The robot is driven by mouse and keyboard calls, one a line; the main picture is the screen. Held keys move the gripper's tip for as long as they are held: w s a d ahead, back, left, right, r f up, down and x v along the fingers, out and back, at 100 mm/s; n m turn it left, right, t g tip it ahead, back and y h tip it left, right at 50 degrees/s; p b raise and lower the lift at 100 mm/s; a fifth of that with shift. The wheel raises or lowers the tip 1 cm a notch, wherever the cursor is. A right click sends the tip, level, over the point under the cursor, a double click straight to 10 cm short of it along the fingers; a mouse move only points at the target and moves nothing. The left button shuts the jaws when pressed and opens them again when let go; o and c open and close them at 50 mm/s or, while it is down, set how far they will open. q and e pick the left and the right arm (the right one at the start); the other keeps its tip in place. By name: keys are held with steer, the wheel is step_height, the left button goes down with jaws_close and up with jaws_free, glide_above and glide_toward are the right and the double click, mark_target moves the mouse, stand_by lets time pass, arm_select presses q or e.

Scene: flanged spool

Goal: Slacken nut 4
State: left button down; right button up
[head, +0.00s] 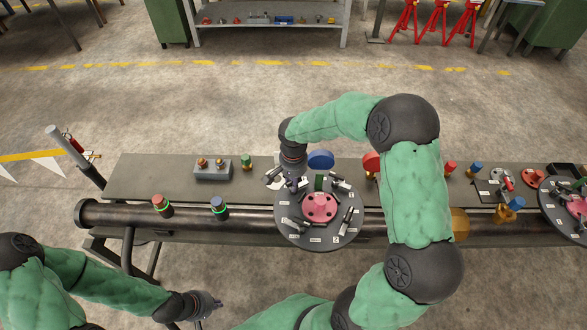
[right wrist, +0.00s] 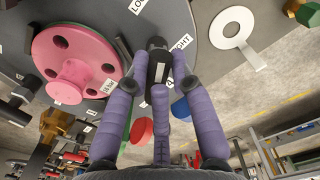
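In the head view the round dark plate (head: 318,243) has a pink hub (head: 320,208) in its middle and several small dark levers with white labels around it. I cannot read which label marks nut 4. My right gripper (head: 292,178) is at the plate's upper left edge. In the right wrist view its purple fingers (right wrist: 158,62) lie on both sides of a dark lever (right wrist: 157,45) with a white label, with the third finger under it. I cannot tell whether they touch it. My left gripper (head: 210,304) is low at the left, away from the bench, apparently empty.
The bench (head: 140,175) carries a grey block (head: 212,172) with brass pieces, coloured knobs and a second round plate (head: 565,205) at the right. Blue (head: 320,159) and red (head: 371,161) discs stand behind the plate. My right arm covers the bench's middle.

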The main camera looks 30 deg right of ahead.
steer(key=shift+f+m+b, duration=0.25)
steer(key=shift+m+b, duration=0.2)
steer(key=shift+m, duration=0.35)
step_height(320, 180, up, 7)
steer(key=p, duration=0.4)
steer(key=shift+s+r, duration=0.15)
steer(key=shift+r, duration=0.05)
steer(key=shift+m, duration=0.3)
